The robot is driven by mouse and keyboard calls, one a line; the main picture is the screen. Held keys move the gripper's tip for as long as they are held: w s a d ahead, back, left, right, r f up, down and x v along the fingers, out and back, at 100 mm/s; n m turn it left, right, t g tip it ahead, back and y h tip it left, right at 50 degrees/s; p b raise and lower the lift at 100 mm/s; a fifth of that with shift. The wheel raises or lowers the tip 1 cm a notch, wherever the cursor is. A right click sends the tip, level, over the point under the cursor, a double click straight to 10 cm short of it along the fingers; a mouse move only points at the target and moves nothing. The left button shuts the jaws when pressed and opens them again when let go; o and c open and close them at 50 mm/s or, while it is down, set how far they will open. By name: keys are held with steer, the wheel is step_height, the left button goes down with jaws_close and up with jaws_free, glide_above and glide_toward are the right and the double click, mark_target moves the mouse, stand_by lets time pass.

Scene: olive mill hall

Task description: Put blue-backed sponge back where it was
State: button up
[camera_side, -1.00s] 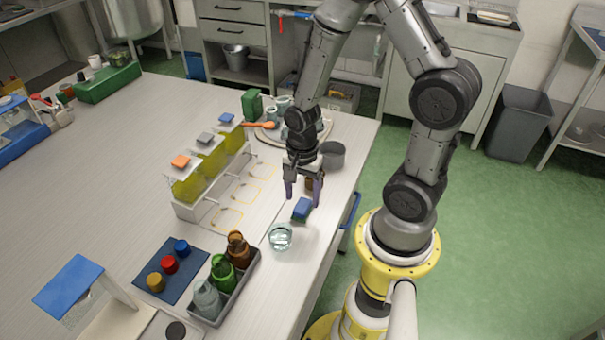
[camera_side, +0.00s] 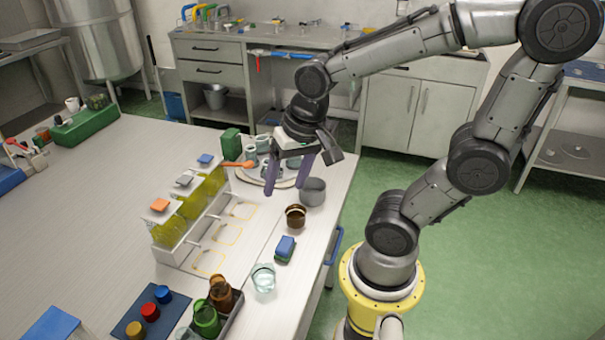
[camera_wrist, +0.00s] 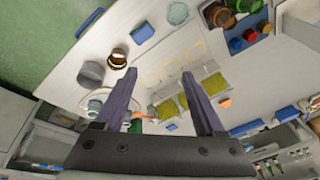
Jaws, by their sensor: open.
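The blue-backed sponge (camera_side: 285,248) lies on the white table near its right edge, blue side up, with a darker layer below. It also shows in the wrist view (camera_wrist: 143,33), upper left of centre. My gripper (camera_side: 285,188) is open and empty, raised above the table and farther back than the sponge. In the wrist view its two fingers (camera_wrist: 158,74) are spread, with nothing between them. The sponge stands free, apart from the fingers.
A clear glass (camera_side: 263,279) stands in front of the sponge; a brown cup (camera_side: 295,216) and grey pot (camera_side: 312,191) stand behind it. A tray with cups is near my gripper. A rack with yellow-green panels (camera_side: 190,210) and yellow outlines (camera_side: 208,262) are to the left.

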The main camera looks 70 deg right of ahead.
steer(key=s+a+r+n+t, duration=0.2)
steer(key=s+r+n, duration=0.2)
steer(key=n, duration=0.4)
steer(key=shift+s+a+r, duration=0.2)
steer(key=shift+s+r, duration=0.1)
steer(key=shift+r, duration=0.2)
